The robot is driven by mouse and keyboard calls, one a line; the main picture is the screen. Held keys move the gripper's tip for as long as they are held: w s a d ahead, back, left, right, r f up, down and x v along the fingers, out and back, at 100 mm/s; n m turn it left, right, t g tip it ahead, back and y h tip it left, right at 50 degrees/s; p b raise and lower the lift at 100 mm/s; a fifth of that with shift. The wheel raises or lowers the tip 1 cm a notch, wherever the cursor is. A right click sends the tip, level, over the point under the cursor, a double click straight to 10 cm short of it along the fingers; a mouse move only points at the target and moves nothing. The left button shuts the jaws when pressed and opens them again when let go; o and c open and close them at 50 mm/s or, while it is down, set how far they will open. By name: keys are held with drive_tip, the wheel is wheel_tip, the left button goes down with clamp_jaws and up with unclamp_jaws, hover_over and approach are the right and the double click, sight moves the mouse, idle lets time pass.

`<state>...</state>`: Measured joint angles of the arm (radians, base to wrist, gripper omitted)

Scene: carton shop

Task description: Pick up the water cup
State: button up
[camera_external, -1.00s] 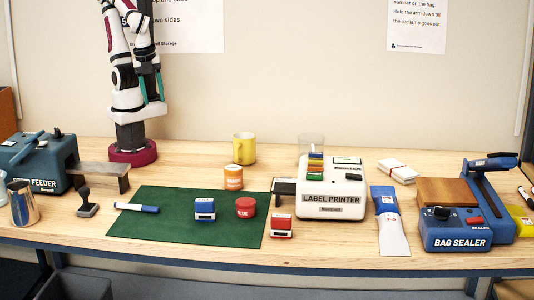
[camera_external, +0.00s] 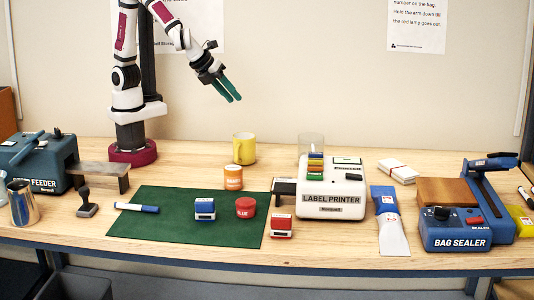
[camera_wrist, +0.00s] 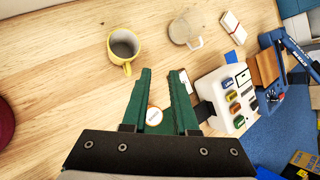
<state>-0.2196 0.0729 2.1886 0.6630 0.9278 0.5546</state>
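A clear glass cup (camera_external: 311,143) stands behind the label printer, its lower part hidden by the printer. In the wrist view the clear cup (camera_wrist: 182,30) shows a handle and stands to the upper right of my fingers. A yellow mug (camera_external: 244,149) stands to its left and shows in the wrist view (camera_wrist: 123,45) at the upper left. A metal cup (camera_external: 22,203) stands at the table's left end. My gripper (camera_external: 234,99) is raised in the air above and left of the yellow mug. In the wrist view its green fingers (camera_wrist: 160,75) are apart, with nothing held.
The label printer (camera_external: 331,205) stands in front of the clear cup. A small orange-and-white jar (camera_external: 233,177) is in front of the yellow mug. Stamps lie around the green mat (camera_external: 160,222). White cards (camera_external: 398,172) and a bag sealer (camera_external: 453,232) are to the right.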

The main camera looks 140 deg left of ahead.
drive_tip(key=w+a+f+m, duration=0.3)
drive_tip(key=w+a+f, duration=0.2)
drive_tip(key=a+f, duration=0.1)
drive_tip(key=w+a+f+m+t, duration=0.1)
drive_tip(key=w+a+f+m, duration=0.2)
drive_tip(key=w+a+f, duration=0.2)
drive_tip(key=w+a+f+m+t, duration=0.1)
drive_tip(key=w+a+f+m, duration=0.2)
drive_tip(key=w+a+f, duration=0.2)
drive_tip(key=shift+w+a+f+m+y, duration=0.15)
drive_tip(key=shift+w+a+f+y, duration=0.05)
drive_tip(key=shift+a+f, duration=0.7)
drive_tip(key=shift+w+a+f+m+y, duration=0.15)
drive_tip(key=shift+w+a+f+y, duration=0.05)
drive_tip(key=shift+a+f, duration=0.65)
drive_tip(key=shift+d, duration=0.15)
clamp_jaws()
